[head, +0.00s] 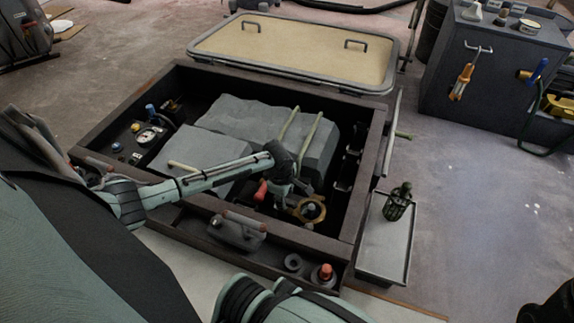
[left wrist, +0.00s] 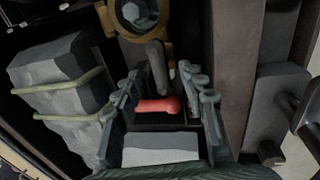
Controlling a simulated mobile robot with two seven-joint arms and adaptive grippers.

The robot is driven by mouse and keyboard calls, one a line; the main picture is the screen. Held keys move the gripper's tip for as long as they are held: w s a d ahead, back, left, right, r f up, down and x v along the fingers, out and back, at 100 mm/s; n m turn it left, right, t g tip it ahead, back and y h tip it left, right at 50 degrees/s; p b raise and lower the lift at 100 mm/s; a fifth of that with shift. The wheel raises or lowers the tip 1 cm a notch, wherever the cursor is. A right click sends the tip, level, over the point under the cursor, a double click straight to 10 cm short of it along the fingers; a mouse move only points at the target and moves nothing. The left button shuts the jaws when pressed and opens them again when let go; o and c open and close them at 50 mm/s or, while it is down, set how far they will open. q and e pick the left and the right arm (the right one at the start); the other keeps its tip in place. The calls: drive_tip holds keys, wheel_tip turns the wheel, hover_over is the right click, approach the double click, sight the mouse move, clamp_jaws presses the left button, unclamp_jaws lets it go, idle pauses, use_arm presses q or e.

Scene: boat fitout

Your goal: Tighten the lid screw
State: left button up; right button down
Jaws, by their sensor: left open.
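A brass-coloured ring fitting (head: 309,209) sits low in the open dark bay. In the left wrist view this ring (left wrist: 163,41) surrounds a pale hexagonal head (left wrist: 135,11), which may be the lid screw; I cannot tell for sure. My left gripper (head: 279,190) reaches down into the bay just left of the ring. In the left wrist view the left gripper (left wrist: 162,75) is open. A red-tipped handle (left wrist: 158,105) on a grey lever shows between its fingers, with no visible grip on it. The red handle also shows in the head view (head: 261,191). My right gripper is not in view.
The bay's dark frame (head: 368,160) surrounds the work area. Grey blocks (head: 250,122) with pale straps fill its middle. A cream hatch panel (head: 295,50) lies behind. A grey tray (head: 385,245) with a dark green object (head: 398,202) stands right. A tool cabinet (head: 490,75) stands back right.

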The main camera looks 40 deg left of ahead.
sight(287, 201)
use_arm(q)
drive_tip(key=f+b, duration=0.1)
drive_tip(key=f, duration=0.1)
drive_tip(key=w+f+b, duration=0.1)
drive_tip(key=f, duration=0.2)
drive_tip(key=shift+a, duration=0.1)
clamp_jaws()
